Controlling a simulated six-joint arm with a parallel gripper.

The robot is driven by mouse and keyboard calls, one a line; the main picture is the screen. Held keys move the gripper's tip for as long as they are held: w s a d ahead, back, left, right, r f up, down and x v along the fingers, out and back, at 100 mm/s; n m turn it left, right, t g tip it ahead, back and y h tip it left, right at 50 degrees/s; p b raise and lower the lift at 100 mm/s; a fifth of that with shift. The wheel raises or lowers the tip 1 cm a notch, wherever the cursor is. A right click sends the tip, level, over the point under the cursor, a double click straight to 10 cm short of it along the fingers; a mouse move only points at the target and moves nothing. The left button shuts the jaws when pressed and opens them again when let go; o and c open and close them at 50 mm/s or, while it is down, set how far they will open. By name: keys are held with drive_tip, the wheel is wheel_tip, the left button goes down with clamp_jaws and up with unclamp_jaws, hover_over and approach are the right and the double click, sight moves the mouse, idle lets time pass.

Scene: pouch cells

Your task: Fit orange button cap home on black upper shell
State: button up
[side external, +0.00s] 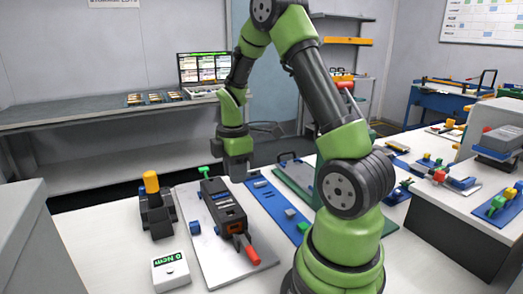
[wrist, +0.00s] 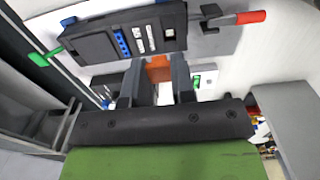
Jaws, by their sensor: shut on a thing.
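The black upper shell (side external: 222,207) lies on a pale plate in the side view, with a green clamp at its far end and a red-handled clamp at its near end. The wrist view shows the shell (wrist: 120,35) beyond my fingers, with blue and white details and a pale square near its right end. My gripper (wrist: 158,75) is shut on the orange button cap (wrist: 158,68), which sits between the fingertips, apparently apart from the shell. In the side view my gripper (side external: 238,172) is behind and above the shell. The cap cannot be made out there.
The pale plate (side external: 212,262) carries the clamps and a small blue block (side external: 194,228). A blue strip (side external: 264,195) lies right of the plate.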

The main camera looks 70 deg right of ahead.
sight(230, 205)
drive_tip(key=shift+w+a+f, duration=0.15)
drive_tip(key=shift+a+f, duration=0.05)
drive_tip(key=shift+a, duration=0.4)
drive_tip(key=shift+w+a+f, duration=0.15)
drive_tip(key=shift+a+f, duration=0.05)
drive_tip(key=shift+a, duration=0.35)
drive_tip(key=shift+f, duration=2.85)
drive_tip(key=shift+f, duration=0.8)
drive_tip(key=o, duration=1)
drive_tip(key=shift+d, duration=0.1)
drive_tip(key=shift+c, duration=0.2)
wheel_tip(230, 205, up, 10)
